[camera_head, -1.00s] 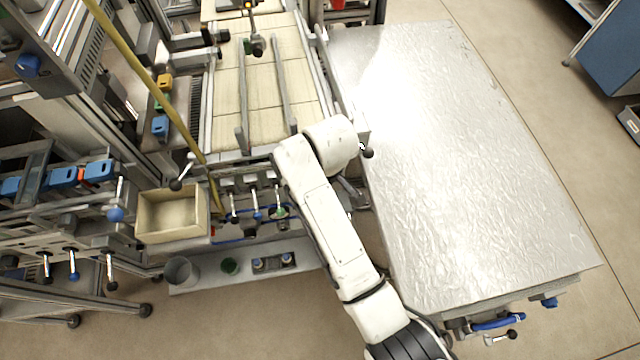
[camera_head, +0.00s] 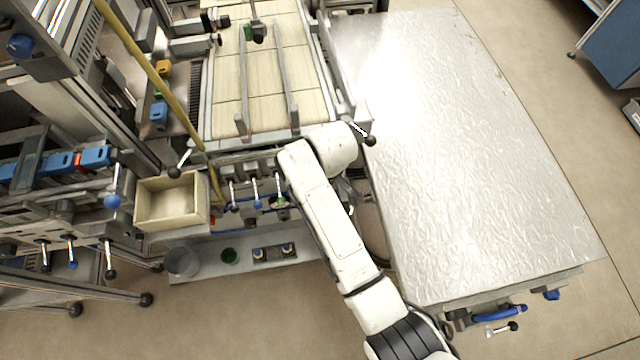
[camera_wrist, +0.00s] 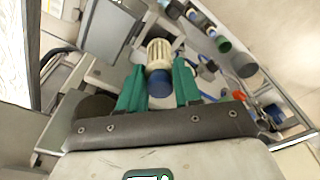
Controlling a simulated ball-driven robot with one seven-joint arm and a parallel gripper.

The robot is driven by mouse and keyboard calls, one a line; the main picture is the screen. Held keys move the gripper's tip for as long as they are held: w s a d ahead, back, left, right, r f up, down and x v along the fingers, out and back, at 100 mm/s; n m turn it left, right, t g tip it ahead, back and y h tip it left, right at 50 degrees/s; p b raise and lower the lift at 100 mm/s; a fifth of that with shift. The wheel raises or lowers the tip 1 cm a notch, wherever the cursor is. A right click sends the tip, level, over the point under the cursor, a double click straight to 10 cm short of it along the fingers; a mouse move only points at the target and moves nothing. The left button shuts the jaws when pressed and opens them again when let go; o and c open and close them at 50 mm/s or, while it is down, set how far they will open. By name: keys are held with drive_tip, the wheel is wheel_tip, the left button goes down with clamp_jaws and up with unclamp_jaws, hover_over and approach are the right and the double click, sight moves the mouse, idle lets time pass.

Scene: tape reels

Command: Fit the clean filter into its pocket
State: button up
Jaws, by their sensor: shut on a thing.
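The filter (camera_wrist: 158,54) is a small cream, ribbed cylinder with a blue end, seen in the wrist view. My gripper (camera_wrist: 159,80) has its two green fingers shut on it, one on each side of the blue end. The ribbed part sticks out beyond the fingers, clear of anything I can make out. In the head view my white arm hides the gripper and the filter. I cannot pick out the pocket for certain in either view.
A low shelf bears a grey cup (camera_head: 182,262), a green ring (camera_head: 230,255) and a holder with two small blue-and-white pieces (camera_head: 273,252). An open cream box (camera_head: 171,203) stands left of levers. A bare metal table (camera_head: 460,160) is at right.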

drive_tip(key=shift+f+b, duration=1.8)
drive_tip(key=shift+b, duration=0.1)
drive_tip(key=shift+f+b, duration=0.65)
drive_tip(key=shift+f, duration=0.4)
drive_tip(key=o, duration=1.1)
drive_tip(key=r, duration=0.7)
drive_tip(key=d+r, duration=0.1)
drive_tip(key=r, duration=0.2)
drive_tip(key=shift+s+r, duration=0.3)
drive_tip(key=shift+r, duration=0.05)
drive_tip(key=shift+s+f, duration=0.1)
